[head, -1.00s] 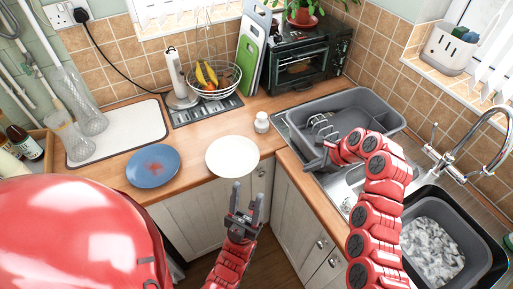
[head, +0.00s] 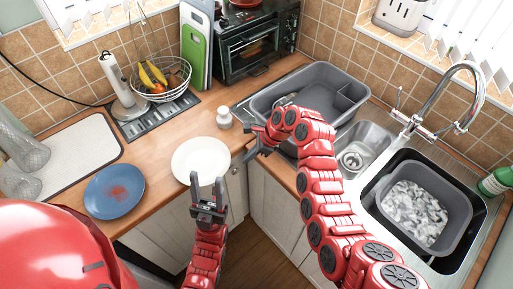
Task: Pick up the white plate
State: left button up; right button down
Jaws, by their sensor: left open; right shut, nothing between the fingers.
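The white plate (head: 201,155) lies flat on the wooden counter near its front edge, left of the corner. My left gripper (head: 207,183) is open and empty, its two fingers pointing at the plate. In the picture its fingertips overlap the plate's near edge; I cannot tell whether they touch it. My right gripper (head: 254,139) is shut with nothing in it, to the right of the plate by the front left corner of the grey dish tub.
A blue plate with a red stain (head: 114,191) lies to the left. A small white shaker (head: 224,118) stands behind the white plate. The grey dish tub (head: 361,108), sink basin (head: 440,215) and tap (head: 462,72) are at right. A fruit basket (head: 160,82) stands behind.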

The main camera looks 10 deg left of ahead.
aim_at(229, 158)
jog(key=a+p, duration=0.1)
jog(key=a, duration=0.3)
jog(key=shift+s+f+p, duration=0.15)
jog(key=shift+s+p, duration=0.2)
jog(key=shift+s, duration=0.05)
jog(key=shift+s+a, duration=0.15)
jog(key=shift+a, duration=0.85)
jog(key=shift+d, duration=0.1)
